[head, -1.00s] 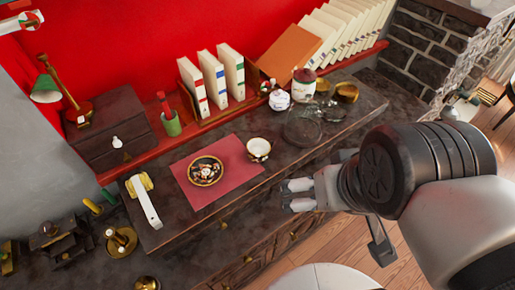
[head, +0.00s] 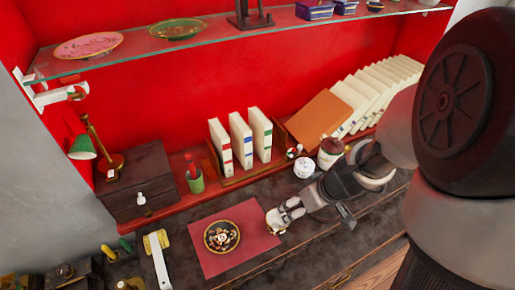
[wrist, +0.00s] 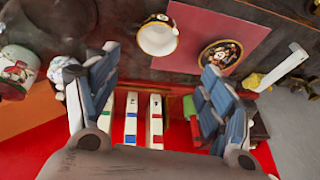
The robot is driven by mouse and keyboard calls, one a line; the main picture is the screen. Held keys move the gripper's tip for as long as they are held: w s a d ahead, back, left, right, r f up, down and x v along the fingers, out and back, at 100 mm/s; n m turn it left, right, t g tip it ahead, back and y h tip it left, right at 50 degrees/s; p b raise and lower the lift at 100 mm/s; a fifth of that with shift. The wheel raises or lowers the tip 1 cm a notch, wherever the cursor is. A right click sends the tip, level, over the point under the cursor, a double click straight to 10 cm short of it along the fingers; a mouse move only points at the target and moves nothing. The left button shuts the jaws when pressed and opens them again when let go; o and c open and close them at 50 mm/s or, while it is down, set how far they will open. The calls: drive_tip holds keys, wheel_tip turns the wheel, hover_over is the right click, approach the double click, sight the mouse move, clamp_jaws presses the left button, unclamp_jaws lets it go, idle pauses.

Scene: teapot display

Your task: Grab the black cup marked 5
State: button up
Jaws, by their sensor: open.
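The cup stands on the edge of a red mat (wrist: 205,28). It lies between the lines of the two fingers, beyond their tips, and nothing is between them. In the head view my gripper (head: 286,213) is over the cup (head: 273,226) and hides most of it. A dark patterned saucer (head: 222,237) lies on the mat, left of the cup.
Upright books (head: 241,140) stand behind in a wooden rack. A white lidded jar (head: 304,168) and a larger jar (head: 330,153) stand near my arm. A glass shelf (head: 200,45) with plates is above. A white handle-like piece (head: 158,260) lies left of the mat.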

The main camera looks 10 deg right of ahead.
drive_tip(key=b, duration=0.5)
approach(273, 223)
drive_tip(key=b+x, duration=0.2)
drive_tip(key=x, duration=0.4)
drive_tip(key=shift+w+f, duration=0.1)
drive_tip(key=shift+c, duration=0.3)
drive_tip(key=c, duration=0.9)
drive_tip(key=shift+o, duration=0.2)
drive_tip(key=shift+r, duration=0.2)
